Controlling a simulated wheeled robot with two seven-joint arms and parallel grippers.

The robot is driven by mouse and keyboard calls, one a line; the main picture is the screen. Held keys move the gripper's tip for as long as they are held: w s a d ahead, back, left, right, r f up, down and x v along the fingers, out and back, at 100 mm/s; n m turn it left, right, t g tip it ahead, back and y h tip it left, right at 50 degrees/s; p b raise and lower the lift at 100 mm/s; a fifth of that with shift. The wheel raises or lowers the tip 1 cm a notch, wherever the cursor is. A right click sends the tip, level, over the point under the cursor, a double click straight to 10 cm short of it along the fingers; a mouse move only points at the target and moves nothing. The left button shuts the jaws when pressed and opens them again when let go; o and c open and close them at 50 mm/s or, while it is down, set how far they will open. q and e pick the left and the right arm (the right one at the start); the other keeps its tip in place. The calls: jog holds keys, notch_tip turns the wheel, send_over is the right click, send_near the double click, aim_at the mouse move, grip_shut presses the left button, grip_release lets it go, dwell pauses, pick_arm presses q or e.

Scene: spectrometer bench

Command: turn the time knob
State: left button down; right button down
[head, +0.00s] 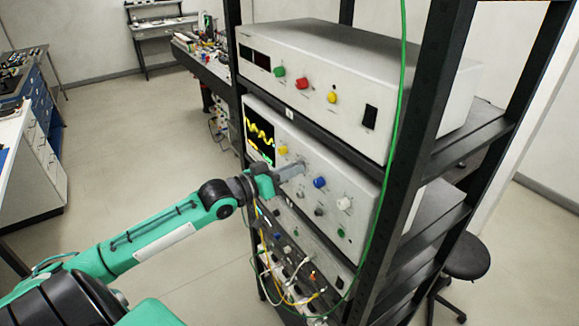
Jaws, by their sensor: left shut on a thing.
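The oscilloscope-like instrument (365,218) sits on the rack's middle shelf, with a lit screen (260,137) showing a yellow wave. Its front has a yellow knob (283,150), a blue knob (320,183) and a white knob (344,203). My left gripper (298,167) is at this front, between the yellow and blue knobs, shut on a knob there. That knob is mostly hidden by the fingers; I take it as the time knob, but its label is unreadable. My right gripper is not in view.
The black rack's front post (408,140) and a hanging green cable (391,150) stand right of the knobs. A box with green, red and yellow knobs (350,60) is above. Cables hang from the unit below. A stool (467,257) is at right; the left floor is open.

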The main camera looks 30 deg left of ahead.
pick_arm(q)
jog(key=shift+f+n, duration=0.1)
jog(key=shift+n, duration=0.3)
jog(key=c, duration=1.3)
grip_release()
jog(key=shift+s, duration=0.1)
jog(key=shift+b+v, duration=2.45)
jog(key=shift+v, duration=4.3)
jog(key=shift+a, duration=0.1)
